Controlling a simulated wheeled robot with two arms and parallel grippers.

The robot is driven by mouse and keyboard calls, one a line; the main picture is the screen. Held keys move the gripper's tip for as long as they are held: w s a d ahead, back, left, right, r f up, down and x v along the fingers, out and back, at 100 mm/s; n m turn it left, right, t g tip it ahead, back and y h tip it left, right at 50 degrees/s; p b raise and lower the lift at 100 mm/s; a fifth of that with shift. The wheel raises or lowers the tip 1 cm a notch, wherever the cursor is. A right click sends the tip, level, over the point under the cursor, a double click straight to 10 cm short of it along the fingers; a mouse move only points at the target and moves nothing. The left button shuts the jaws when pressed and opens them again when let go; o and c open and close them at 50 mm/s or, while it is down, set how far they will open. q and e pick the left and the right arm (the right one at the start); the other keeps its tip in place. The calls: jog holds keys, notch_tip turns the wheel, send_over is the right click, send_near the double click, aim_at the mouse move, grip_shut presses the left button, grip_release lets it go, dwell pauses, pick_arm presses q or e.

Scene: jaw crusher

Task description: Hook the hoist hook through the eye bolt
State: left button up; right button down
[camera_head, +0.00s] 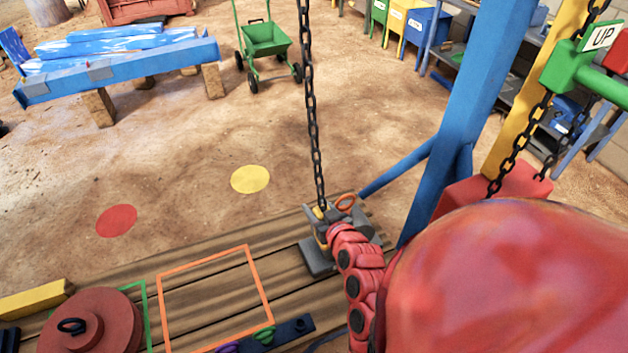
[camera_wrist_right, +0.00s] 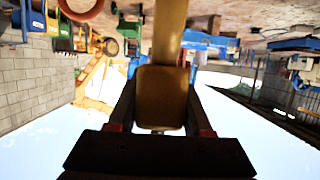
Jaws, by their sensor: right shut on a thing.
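The black hoist chain (camera_head: 311,120) hangs down to my right gripper (camera_head: 325,228), low over the wooden deck. In the right wrist view the gripper (camera_wrist_right: 160,112) is shut on a yellow-brown block (camera_wrist_right: 161,98), which appears to be the hoist hook's body. The hook's tip cannot be made out. The dark eye bolt (camera_head: 71,326) stands on a round red-brown piece (camera_head: 105,318) at lower left, well apart from the gripper. My left gripper is not in view.
An orange square outline (camera_head: 215,297) marks bare deck between the red-brown piece and the gripper. A blue post (camera_head: 462,120) and a green UP lever (camera_head: 575,68) stand at right. A yellow bar (camera_head: 35,299) lies at left.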

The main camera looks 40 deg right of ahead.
jog(key=shift+s+a+r, duration=0.1)
jog(key=shift+s+r, duration=0.15)
jog(key=shift+s, duration=0.2)
jog(key=s+d+b, duration=0.3)
jog(key=d+b, duration=0.3)
jog(key=d, duration=0.5)
jog(key=shift+s+d+f+b, duration=0.15)
jog(key=shift+s+d+b, duration=0.15)
jog(key=shift+s+b, duration=0.1)
dwell(1.1)
dwell(0.4)
